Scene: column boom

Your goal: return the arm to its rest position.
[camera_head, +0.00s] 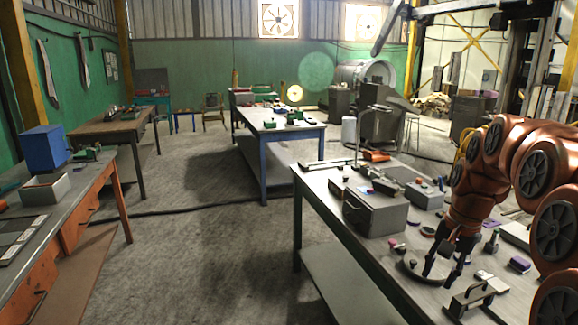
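My arm (484,165), copper-orange with dark round joint covers, reaches in from the right edge and bends down over the near right workbench (345,225). My gripper (439,278) points down at the arm's end, low over the bench. Its two dark fingers look spread apart, with nothing visible between them. A round grey plate (412,268) lies beneath and beside the fingers; whether they touch it I cannot tell.
A grey metal box (375,214) stands left of my gripper. A metal bracket with a handle (468,299) is just in front. Small blocks, including a purple one (519,264), crowd the bench. Open floor (200,240) lies left, between benches.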

